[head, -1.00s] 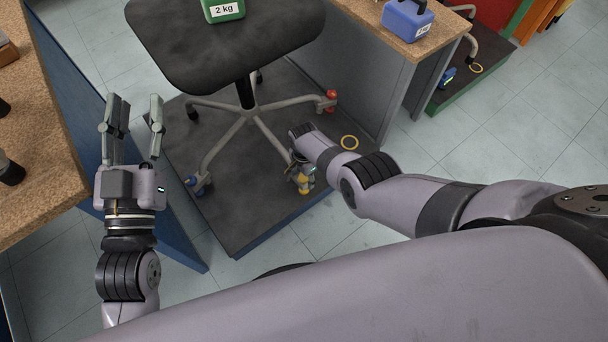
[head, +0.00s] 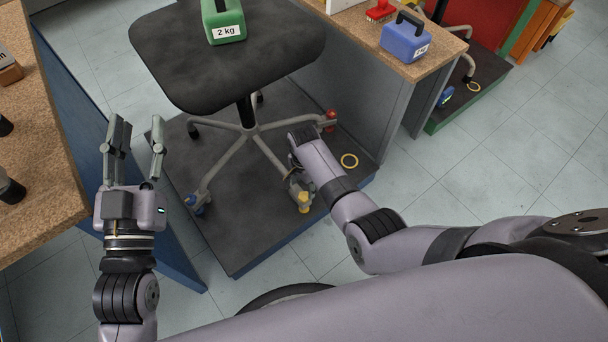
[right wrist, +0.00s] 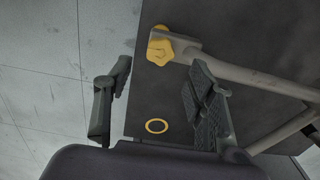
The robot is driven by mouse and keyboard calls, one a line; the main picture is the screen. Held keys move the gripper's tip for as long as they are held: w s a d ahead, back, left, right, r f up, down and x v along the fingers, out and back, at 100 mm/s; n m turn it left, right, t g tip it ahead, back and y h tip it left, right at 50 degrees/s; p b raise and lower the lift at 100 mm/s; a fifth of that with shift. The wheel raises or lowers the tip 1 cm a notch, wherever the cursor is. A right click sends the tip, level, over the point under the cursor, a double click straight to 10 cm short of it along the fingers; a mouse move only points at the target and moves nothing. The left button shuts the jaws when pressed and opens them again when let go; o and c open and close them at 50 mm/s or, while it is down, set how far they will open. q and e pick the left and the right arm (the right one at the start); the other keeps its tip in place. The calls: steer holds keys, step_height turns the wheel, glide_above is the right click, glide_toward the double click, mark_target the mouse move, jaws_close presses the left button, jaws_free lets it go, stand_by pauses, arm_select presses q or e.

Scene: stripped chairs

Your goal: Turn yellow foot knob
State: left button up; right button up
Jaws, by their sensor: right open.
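The yellow foot knob (head: 304,203) is at the near end of a grey chair leg (head: 272,155). In the right wrist view the knob (right wrist: 160,46) is lobed and lies just beyond the fingertips, in line with the gap between them. My right gripper (right wrist: 160,70) is open, its fingers apart and nothing between them. In the head view it is mostly hidden by its own wrist, just beside the knob; contact cannot be told. My left gripper (head: 135,125) is open and empty, raised left of the chair platform.
The black chair seat (head: 180,60) carries a green 2 kg weight (head: 224,22). A blue knob (head: 197,203) and a red knob (head: 330,117) are on other legs. A yellow ring (head: 349,161) lies on the dark platform (head: 240,235). Workbenches flank the platform.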

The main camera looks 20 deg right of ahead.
mark_target(304, 196)
steer(key=shift+r, duration=2.65)
